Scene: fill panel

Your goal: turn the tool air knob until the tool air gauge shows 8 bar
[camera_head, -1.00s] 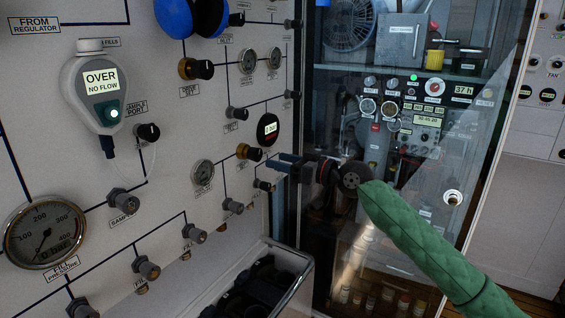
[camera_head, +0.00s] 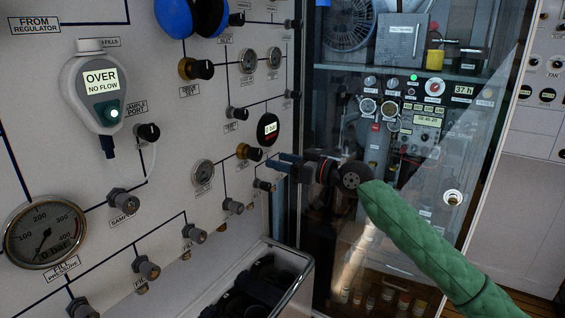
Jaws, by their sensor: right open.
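A round dark digital gauge (camera_head: 268,129) on the white panel shows a small number with "bar"; the digit is too small to read surely. A brass-based black knob (camera_head: 249,152) sits just below left of it. A small dark knob (camera_head: 264,184) sits lower, near my gripper. I cannot read which label says tool air. My right gripper (camera_head: 283,163) is open, its blue-grey fingers pointing left at the panel, just right of these knobs. I cannot tell whether the fingers touch anything. My right arm has a green quilted sleeve. My left gripper is not in view.
More knobs and dials cover the panel, including a large fill pressure gauge (camera_head: 43,232) and a hand-held meter (camera_head: 95,95) reading "OVER NO FLOW". An open bin (camera_head: 290,297) stands below. A glass-fronted cabinet (camera_head: 405,70) stands behind my right arm.

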